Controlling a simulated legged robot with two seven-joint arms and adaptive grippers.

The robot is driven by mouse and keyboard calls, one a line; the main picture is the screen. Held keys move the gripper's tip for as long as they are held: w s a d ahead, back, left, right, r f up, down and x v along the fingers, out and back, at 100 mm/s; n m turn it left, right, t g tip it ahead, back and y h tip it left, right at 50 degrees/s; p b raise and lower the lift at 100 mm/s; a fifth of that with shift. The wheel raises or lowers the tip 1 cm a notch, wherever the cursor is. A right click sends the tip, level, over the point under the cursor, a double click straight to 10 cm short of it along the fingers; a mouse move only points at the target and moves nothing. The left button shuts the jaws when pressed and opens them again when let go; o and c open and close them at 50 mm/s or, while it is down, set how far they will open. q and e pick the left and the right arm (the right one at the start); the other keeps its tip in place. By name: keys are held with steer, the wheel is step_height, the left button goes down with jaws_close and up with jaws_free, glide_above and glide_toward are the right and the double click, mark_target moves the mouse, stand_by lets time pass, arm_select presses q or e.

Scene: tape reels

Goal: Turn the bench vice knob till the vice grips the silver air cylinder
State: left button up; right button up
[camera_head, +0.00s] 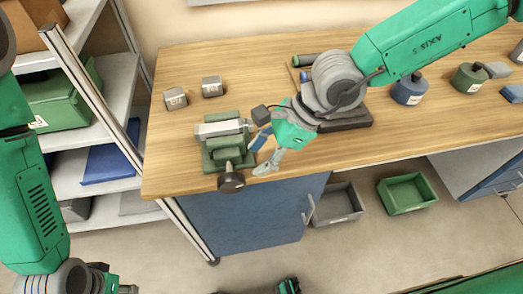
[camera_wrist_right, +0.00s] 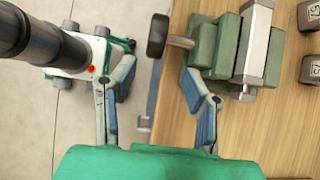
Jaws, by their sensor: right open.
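The green bench vice (camera_head: 228,155) stands near the front left edge of the bench. Its dark round knob (camera_head: 231,182) faces the front; both show in the right wrist view, the vice (camera_wrist_right: 206,45) and the knob (camera_wrist_right: 157,36). The silver air cylinder (camera_head: 221,128) lies in the top of the vice; it also shows in the wrist view (camera_wrist_right: 253,42). I cannot tell how tightly the jaws sit on it. My right gripper (camera_head: 261,156) is open and empty, just right of the vice. Only part of my left gripper (camera_head: 118,284) shows at the bottom left; its fingers are cut off.
Two small grey blocks (camera_head: 175,98) (camera_head: 212,87) sit behind the vice. A blue container (camera_head: 409,91) and a green one (camera_head: 469,78) stand to the right. A shelf rack (camera_head: 105,120) adjoins the bench on the left.

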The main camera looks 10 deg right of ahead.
steer(key=shift+d+r, duration=0.2)
steer(key=shift+r, duration=0.05)
